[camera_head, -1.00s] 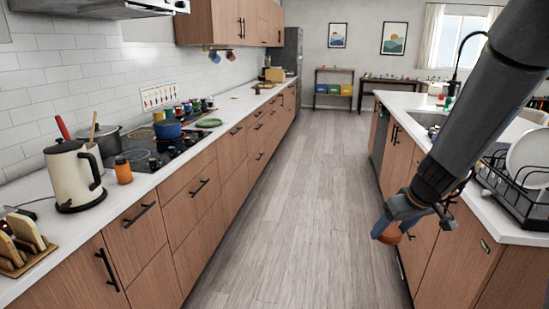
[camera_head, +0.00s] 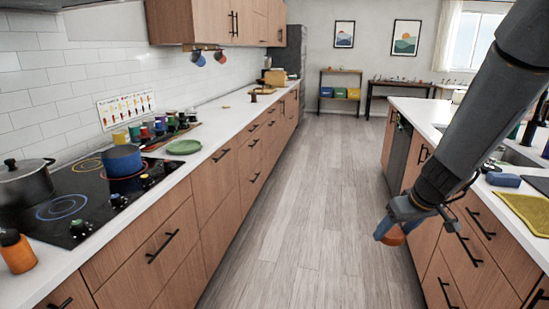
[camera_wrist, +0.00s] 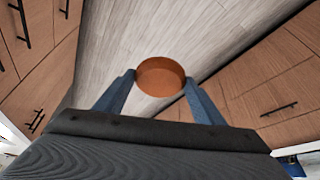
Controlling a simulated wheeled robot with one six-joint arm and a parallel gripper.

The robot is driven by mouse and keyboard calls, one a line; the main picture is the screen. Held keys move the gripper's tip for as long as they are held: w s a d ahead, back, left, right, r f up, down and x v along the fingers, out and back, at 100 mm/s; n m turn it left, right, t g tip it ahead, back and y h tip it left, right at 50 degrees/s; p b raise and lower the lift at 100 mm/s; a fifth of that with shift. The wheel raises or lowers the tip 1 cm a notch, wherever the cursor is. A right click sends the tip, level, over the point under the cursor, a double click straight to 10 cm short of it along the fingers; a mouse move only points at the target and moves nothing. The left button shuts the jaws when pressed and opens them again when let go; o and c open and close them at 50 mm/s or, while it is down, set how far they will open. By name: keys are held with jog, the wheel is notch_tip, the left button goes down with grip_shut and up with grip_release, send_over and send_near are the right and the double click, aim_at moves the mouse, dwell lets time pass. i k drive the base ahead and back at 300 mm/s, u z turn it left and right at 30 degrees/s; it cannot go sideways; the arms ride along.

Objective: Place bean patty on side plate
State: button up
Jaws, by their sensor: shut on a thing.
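The bean patty (camera_wrist: 161,77) is a round orange-brown disc. My gripper (camera_wrist: 160,85) is shut on it, with a blue finger at each side. In the head view my gripper (camera_head: 387,233) hangs over the floor of the aisle near the right-hand cabinets, and the patty (camera_head: 393,238) shows partly behind a finger. A green plate (camera_head: 184,147) lies flat on the left counter, past the cooktop; it looks empty. I cannot tell whether it is the side plate.
The cooktop (camera_head: 72,199) on the left counter bears a blue pot (camera_head: 122,160) and a grey pot (camera_head: 27,183). An orange bottle (camera_head: 16,251) stands nearer. Several coloured jars (camera_head: 160,128) stand behind the plate. The aisle floor (camera_head: 290,230) is clear.

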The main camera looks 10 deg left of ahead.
aim_at(184, 148)
jog(key=i, duration=2.95)
jog(key=u, duration=2.55)
